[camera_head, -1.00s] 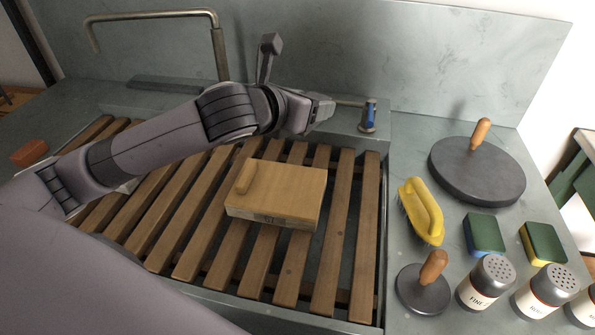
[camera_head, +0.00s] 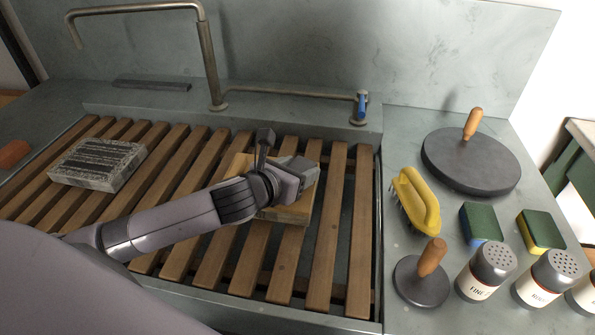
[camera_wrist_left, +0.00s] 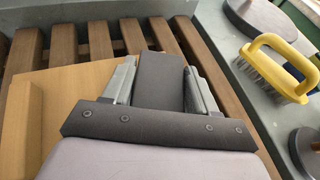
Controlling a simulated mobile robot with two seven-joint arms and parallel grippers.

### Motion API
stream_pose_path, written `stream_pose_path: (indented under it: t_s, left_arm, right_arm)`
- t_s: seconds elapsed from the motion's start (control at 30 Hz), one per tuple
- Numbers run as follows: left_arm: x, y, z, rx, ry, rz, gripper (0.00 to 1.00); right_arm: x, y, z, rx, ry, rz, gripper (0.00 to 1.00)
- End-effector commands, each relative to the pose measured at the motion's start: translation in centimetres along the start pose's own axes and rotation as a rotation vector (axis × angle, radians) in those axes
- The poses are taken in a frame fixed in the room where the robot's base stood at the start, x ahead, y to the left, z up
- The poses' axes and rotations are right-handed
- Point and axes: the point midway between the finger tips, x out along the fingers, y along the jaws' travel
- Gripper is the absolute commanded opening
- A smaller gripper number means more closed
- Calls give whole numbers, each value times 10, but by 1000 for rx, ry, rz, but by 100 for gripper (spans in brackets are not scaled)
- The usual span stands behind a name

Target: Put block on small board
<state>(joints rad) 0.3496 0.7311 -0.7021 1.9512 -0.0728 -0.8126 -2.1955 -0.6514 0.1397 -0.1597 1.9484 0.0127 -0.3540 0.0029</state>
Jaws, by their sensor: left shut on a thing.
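My left gripper (camera_head: 292,178) is over the right part of the small wooden board (camera_head: 292,216). It is shut on a dark grey block, which shows between the two fingers in the left wrist view, where the gripper (camera_wrist_left: 160,68) and the block (camera_wrist_left: 163,82) are close up. The board (camera_wrist_left: 62,92) lies on the wooden slats to the left and below in that view. My arm and gripper hide much of the board in the head view. I cannot tell whether the block touches it. My right gripper is not in view.
A grey printed stone (camera_head: 97,163) lies on the slats (camera_head: 325,245) at left. A pipe with a blue valve (camera_head: 362,107) runs behind. On the right ledge are a yellow brush (camera_head: 417,203), a large dark disc (camera_head: 470,165), a small disc (camera_head: 421,282), sponges and shakers.

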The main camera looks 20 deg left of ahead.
Motion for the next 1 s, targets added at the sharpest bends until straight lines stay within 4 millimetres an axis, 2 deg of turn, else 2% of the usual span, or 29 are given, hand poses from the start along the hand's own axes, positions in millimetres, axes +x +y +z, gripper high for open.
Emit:
stream_pose_path:
  t_s: [0.33, 0.37, 0.43, 0.8, 1.0]
  left_arm:
    - [1, 0, -1, 1, -6, -1, 15]
    - [2, 0, -3, 1, -3, 0, 61]
    - [1, 0, -3, 1, -3, 0, 83]
    - [0, 0, 0, 1, -3, 0, 83]
    - [-21, 1, 0, 4, -3, 0, 83]
  right_arm:
    - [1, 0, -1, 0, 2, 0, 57]
    - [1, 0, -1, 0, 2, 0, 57]
    - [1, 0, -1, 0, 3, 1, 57]
    - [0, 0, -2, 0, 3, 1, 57]
    - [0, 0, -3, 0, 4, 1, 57]
